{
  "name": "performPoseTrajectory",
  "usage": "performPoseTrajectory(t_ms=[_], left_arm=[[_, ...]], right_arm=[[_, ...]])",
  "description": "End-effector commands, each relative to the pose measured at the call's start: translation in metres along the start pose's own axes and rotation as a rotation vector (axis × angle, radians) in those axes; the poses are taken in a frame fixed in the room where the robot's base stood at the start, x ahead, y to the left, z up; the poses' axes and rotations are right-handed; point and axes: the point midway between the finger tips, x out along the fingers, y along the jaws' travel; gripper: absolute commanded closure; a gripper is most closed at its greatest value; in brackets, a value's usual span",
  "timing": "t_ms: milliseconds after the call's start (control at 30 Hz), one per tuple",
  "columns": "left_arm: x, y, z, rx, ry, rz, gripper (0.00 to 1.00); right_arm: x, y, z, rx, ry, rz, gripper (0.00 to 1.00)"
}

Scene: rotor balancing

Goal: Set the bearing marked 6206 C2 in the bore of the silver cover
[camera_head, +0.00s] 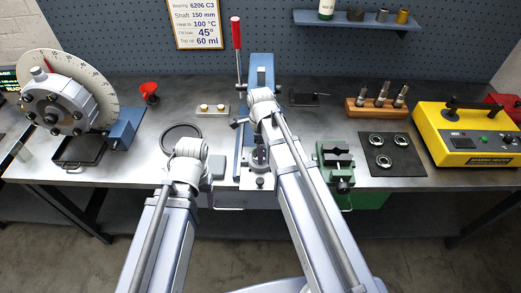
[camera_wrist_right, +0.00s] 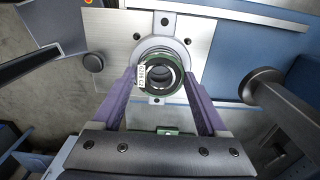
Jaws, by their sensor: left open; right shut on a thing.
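In the right wrist view my right gripper (camera_wrist_right: 160,76) has its two purple fingers shut on a bearing (camera_wrist_right: 165,82). A small label on it (camera_wrist_right: 141,77) reads 6206 C2 and is turned sideways. The bearing is over the silver cover (camera_wrist_right: 194,38), a little toward my gripper from the middle of its round collar. It hides much of the bore, and I cannot tell if it touches. In the head view the right arm hides most of the cover. My left gripper (camera_head: 192,157) is open, left of the press, largely hidden by its own wrist.
A blue press (camera_head: 262,72) with a red-handled lever (camera_head: 236,33) stands behind the right arm. A green vise (camera_head: 338,160) and a black mat with bearings (camera_head: 405,158) are to the right, near a yellow heater (camera_head: 462,128). A black ring (camera_head: 167,135) lies behind the left wrist.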

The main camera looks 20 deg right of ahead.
Motion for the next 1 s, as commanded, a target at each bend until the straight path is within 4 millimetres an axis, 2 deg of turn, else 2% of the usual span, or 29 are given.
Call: performPoseTrajectory(t_ms=[567,1000], left_arm=[[0.000,0.000,0.000,0.000,0.000,0.000,0.34],[0.014,0.001,-0.001,0.000,0.000,0.000,0.34]], right_arm=[[0.001,0.000,0.000,0.000,0.000,0.000,0.73],[0.014,0.000,0.000,0.000,0.000,0.000,0.73]])
